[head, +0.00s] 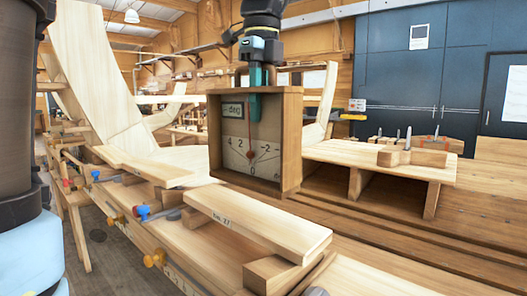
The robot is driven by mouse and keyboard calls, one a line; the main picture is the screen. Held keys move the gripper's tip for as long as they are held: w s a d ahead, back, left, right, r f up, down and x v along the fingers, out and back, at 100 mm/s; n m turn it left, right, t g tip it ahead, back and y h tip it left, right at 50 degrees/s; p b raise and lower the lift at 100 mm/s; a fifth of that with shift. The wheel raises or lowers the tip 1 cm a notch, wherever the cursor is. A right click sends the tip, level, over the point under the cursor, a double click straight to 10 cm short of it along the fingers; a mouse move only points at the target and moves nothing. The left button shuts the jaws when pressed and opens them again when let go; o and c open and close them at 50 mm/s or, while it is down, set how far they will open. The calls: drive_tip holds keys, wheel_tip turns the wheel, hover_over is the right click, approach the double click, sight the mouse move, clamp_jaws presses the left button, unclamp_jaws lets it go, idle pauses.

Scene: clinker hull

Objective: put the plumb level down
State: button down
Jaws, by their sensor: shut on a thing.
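The plumb level (290,140) is a wooden box frame with a pale dial face, a red needle, a "deg" label and a scale around 0. It is upright near the middle of the head view. My gripper (256,82) comes down from above and is shut on the plumb level at its top, with teal fingers reaching in front of the dial. The needle points close to 0. The level's lower edge is just behind a labelled plank; I cannot tell whether it touches anything below.
A labelled plank (262,222) lies on wooden blocks in front. Another plank (143,167) lies to the left, near clamps with blue and orange knobs. A raised wooden board (385,160) bearing a block with tools stands at right. Curved hull planking (95,75) rises at left.

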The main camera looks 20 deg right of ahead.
drive_tip(key=shift+f, duration=2.9)
drive_tip(key=c, duration=0.9)
unclamp_jaws()
drive_tip(key=shift+o, duration=0.2)
wheel_tip(320, 180, up, 12)
drive_tip(key=shift+s+d+r, duration=0.15)
